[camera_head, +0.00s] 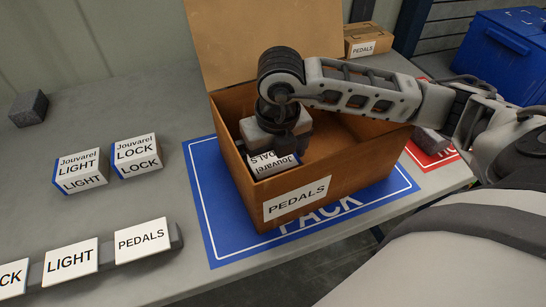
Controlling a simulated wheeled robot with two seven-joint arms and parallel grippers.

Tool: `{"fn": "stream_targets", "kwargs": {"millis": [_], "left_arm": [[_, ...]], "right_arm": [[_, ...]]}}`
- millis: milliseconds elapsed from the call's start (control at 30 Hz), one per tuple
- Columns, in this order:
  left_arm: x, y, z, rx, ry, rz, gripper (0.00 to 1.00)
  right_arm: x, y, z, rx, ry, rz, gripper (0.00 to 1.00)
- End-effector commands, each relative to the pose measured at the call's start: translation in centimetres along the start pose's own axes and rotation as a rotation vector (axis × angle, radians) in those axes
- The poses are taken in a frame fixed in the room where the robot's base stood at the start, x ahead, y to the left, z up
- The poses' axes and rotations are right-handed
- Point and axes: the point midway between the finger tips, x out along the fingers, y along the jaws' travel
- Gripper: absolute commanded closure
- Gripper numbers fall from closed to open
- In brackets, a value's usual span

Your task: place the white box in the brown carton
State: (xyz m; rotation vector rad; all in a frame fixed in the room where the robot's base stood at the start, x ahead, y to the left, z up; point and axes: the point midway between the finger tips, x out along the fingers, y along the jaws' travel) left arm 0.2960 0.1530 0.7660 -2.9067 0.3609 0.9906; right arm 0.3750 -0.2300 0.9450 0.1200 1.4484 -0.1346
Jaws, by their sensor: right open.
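The brown carton (340,182) stands open on the blue mat, with a PEDALS label on its front and its back flap raised. My right gripper (284,151) reaches down into the carton, just above this box, and is open. Its hand hides part of the box, so I cannot tell whether the fingers touch it. My left gripper is out of view.
White LIGHT (80,171) and LOCK (138,156) boxes stand left of the blue mat (223,232). A label rail (175,236) lies in front. A dark block (29,108) sits at far left. A small PEDALS carton (369,37) and blue bin (500,55) are behind.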

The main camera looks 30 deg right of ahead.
Motion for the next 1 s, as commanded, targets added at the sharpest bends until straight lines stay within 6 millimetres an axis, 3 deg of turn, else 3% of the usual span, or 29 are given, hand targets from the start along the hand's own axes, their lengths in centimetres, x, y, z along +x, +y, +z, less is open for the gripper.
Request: {"fn": "stream_targets", "kwargs": {"millis": [300,500,1000], "left_arm": [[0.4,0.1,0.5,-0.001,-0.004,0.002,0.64],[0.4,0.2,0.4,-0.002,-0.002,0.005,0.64],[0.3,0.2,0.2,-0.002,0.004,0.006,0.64]], "right_arm": [[-6.9,0.1,0.1,-0.002,-0.007,0.002,0.00],[-9.8,0.1,0.0,-0.001,-0.004,0.002,0.00],[-10.7,0.0,0.0,-0.001,-0.001,0.000,0.00]]}}
